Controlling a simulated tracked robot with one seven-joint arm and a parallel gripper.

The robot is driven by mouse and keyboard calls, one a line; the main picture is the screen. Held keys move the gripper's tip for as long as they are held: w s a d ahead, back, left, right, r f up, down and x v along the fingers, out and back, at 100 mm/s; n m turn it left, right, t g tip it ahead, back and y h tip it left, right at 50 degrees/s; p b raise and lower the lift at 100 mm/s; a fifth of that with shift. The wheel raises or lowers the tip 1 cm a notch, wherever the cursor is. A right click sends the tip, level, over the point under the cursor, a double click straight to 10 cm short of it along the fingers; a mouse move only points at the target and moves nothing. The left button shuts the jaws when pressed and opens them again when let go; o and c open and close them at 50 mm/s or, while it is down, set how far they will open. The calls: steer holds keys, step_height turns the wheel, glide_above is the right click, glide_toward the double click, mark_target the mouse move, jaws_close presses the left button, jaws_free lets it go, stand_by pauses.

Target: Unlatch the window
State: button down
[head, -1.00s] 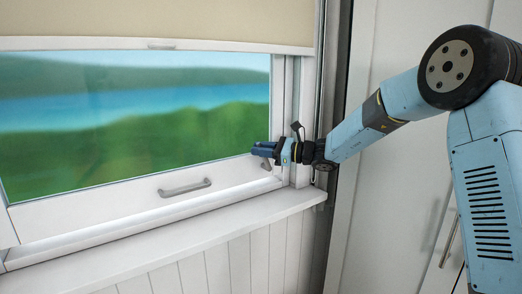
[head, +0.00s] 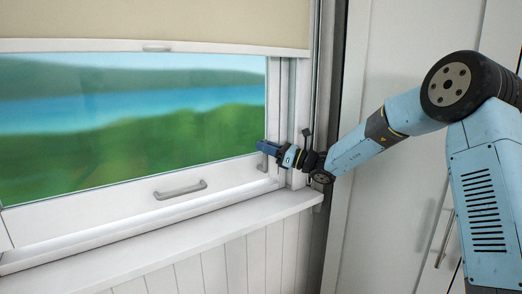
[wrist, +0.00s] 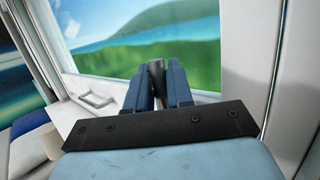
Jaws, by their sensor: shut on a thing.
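The window (head: 130,125) is a white-framed pane with a grey pull handle (head: 180,190) on its bottom rail. A small grey latch lever (head: 262,164) shows at the pane's lower right corner, partly hidden behind my gripper. My gripper (head: 265,147) is at that corner, its blue fingers reaching in from the right. In the wrist view, the fingers (wrist: 153,78) are shut on the dark grey latch lever (wrist: 156,72), which stands between them. The base of the latch is hidden by the gripper.
A beige blind (head: 150,20) hangs over the upper window. The white sill (head: 160,232) below is bare. A tall pale cabinet (head: 400,60) stands to the right behind my arm. The wall edge and side frame are close to my wrist.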

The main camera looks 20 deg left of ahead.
steer(key=shift+w+d, duration=0.1)
steer(key=shift+w, duration=0.05)
steer(key=c, duration=1.1)
jaws_free()
steer(key=shift+r, duration=0.1)
steer(key=shift+r, duration=0.4)
step_height(320, 180, up, 2)
steer(key=shift+r, duration=0.2)
steer(key=s+d+r, duration=0.7)
steer(key=s+r, duration=0.2)
steer(key=s, duration=0.3)
steer(key=shift+r, duration=0.25)
steer(key=shift+s, duration=0.15)
